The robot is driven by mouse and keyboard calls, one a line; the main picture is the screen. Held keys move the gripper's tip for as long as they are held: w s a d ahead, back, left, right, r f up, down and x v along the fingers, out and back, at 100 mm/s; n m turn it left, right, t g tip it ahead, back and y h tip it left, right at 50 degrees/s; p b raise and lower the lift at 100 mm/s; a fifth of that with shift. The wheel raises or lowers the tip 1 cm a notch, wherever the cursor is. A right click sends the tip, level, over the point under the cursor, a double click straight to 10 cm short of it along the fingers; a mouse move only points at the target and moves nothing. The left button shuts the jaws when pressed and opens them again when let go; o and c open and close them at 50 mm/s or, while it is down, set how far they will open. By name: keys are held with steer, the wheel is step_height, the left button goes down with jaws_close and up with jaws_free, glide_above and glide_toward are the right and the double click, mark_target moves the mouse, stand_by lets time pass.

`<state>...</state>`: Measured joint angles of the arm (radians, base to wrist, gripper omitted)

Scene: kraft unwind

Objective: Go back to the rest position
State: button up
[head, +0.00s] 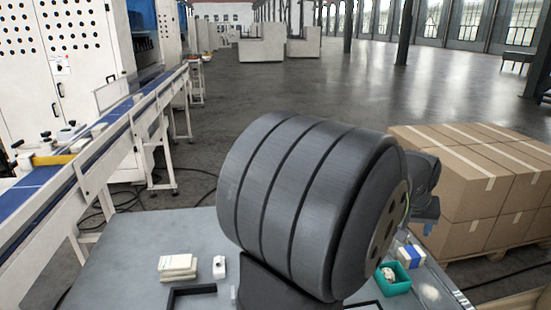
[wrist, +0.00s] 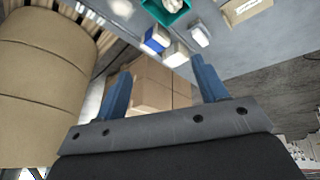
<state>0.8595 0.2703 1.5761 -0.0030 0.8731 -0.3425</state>
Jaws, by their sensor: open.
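My gripper shows in the wrist view (wrist: 162,68) with its two blue fingers wide apart and nothing held between them. In the head view my gripper (head: 428,214) is small at the right, above the table's right side, its blue fingers partly hidden. The large dark ribbed cylinder in the middle of the head view is part of my own arm and hides much of the table (head: 130,255). A teal bin (head: 392,284) with pale contents sits on the table, with a blue-and-white block (head: 411,257) beside it; both lie apart from the fingers.
Stacked cartons (head: 470,175) stand on a pallet at the right. A conveyor (head: 110,130) runs along the left. White blocks (head: 178,267) and a small white item (head: 219,267) lie at the table's left. A large brown roll (wrist: 45,80) fills the wrist view's left.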

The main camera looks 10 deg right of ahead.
steer(key=x, duration=1.3)
steer(key=shift+w+d, duration=0.2)
steer(key=shift+f, duration=0.1)
